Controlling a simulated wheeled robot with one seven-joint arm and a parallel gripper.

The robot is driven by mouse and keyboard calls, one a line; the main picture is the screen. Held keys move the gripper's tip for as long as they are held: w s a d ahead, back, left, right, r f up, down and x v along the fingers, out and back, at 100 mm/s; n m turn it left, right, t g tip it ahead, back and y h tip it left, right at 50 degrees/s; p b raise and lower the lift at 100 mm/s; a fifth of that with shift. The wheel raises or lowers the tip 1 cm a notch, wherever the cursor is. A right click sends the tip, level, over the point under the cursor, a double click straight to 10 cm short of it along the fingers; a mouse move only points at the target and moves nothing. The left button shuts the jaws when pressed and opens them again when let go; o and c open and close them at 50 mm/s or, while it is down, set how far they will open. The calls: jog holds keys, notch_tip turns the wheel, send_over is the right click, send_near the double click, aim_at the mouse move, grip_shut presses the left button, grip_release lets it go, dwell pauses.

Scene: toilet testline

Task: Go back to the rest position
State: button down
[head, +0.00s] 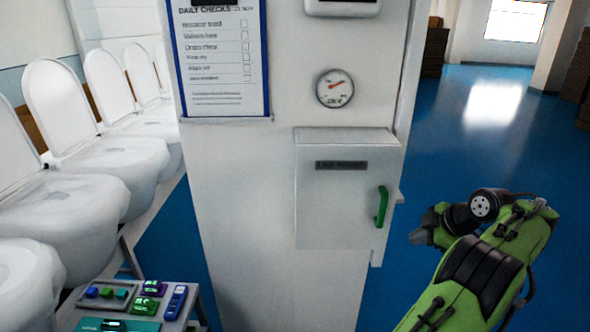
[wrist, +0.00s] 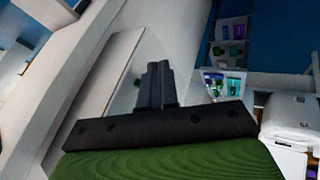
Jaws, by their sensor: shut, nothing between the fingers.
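My gripper (wrist: 157,82) shows in the wrist view as two dark fingers pressed together with nothing between them. In the head view my green arm is folded at the lower right, and the gripper's fingertips cannot be made out there. The arm is to the right of a white pillar and appears clear of it. In the wrist view a pale panel lies behind and to the left of the fingers.
The white pillar (head: 240,190) carries a closed box (head: 340,220) with a green handle (head: 381,206), a gauge (head: 335,88) and a checklist (head: 220,55). Several white toilets (head: 110,160) line the left. A small table with devices (head: 150,288) stands lower left. Blue floor (head: 480,130) is open at right.

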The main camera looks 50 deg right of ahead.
jog(key=w+a+r+b, duration=0.1)
jog(key=w+a+r, duration=0.15)
jog(key=w, duration=0.45)
jog(key=w+a+r, duration=0.2)
jog(key=w+a, duration=0.1)
jog(key=w, duration=0.3)
jog(key=w+a+r+m+y+b, duration=0.1)
jog(key=w+a+r+m+y, duration=0.15)
jog(key=w+a, duration=1.3)
jog(key=s+a+g+b, duration=0.1)
jog(key=s+a, duration=0.1)
jog(key=a, duration=1.4)
jog(key=s+a+f+m+b, duration=0.1)
jog(key=s+a+f, duration=0.3)
jog(key=s+a, duration=0.2)
jog(key=s+a+f+m+b, duration=0.1)
jog(key=s+a+f, duration=0.2)
jog(key=s+a, duration=0.4)
jog(key=shift+s+a+f, duration=0.3)
jog(key=shift+s+f, duration=0.1)
